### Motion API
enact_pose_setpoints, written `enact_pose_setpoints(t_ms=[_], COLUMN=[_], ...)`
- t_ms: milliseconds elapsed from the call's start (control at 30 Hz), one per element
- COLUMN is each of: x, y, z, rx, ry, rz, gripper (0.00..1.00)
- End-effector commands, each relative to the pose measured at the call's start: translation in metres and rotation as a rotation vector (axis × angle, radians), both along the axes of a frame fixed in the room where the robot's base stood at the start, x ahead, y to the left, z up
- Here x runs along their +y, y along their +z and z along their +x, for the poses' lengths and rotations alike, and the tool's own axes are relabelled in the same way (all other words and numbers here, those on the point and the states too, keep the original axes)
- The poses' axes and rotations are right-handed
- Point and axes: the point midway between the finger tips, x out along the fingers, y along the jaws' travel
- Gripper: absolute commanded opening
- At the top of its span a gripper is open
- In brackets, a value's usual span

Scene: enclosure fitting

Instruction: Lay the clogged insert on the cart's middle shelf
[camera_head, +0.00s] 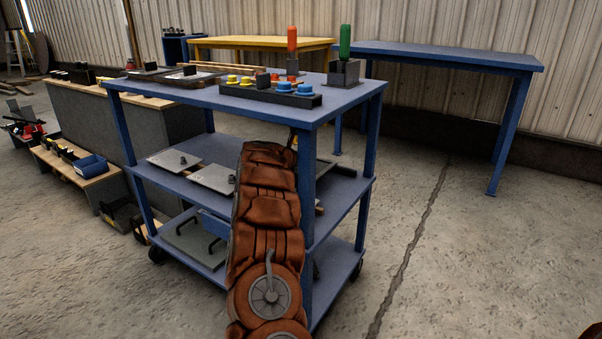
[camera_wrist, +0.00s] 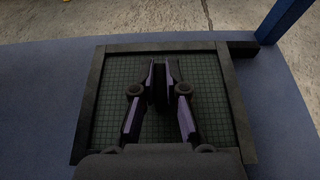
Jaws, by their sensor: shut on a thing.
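The insert, a dark square frame with a greenish mesh (camera_wrist: 112,80), fills the middle of the wrist view. My gripper (camera_wrist: 160,78) is shut on a dark upright piece at its middle. The insert looks level over the blue middle shelf (camera_wrist: 40,105); I cannot tell whether it touches. In the head view my arm reaches to the right part of the cart's middle shelf (camera_head: 343,190). There my gripper and most of the insert are hidden behind the arm and the cart's corner post.
Two grey plates with knobs, one of them the nearer plate (camera_head: 214,178), lie on the middle shelf's left part. A blue cart post (camera_head: 307,190) stands close to my arm. The top shelf holds a knob rack (camera_head: 268,93) and green-handled tool (camera_head: 345,42). A dark bar (camera_wrist: 243,48) lies beside the insert.

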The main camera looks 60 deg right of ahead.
Motion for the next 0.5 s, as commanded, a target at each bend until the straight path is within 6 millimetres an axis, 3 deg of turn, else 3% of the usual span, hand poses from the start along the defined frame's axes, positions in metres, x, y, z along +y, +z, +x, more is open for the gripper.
enact_pose_setpoints(t_ms=[333,500], x=[0.000,0.001], y=[-0.038,-0.038], z=[-0.001,0.000], rx=[0.001,0.000], ry=[-0.001,0.001], rz=[0.001,0.000], gripper=[0.00,0.00])
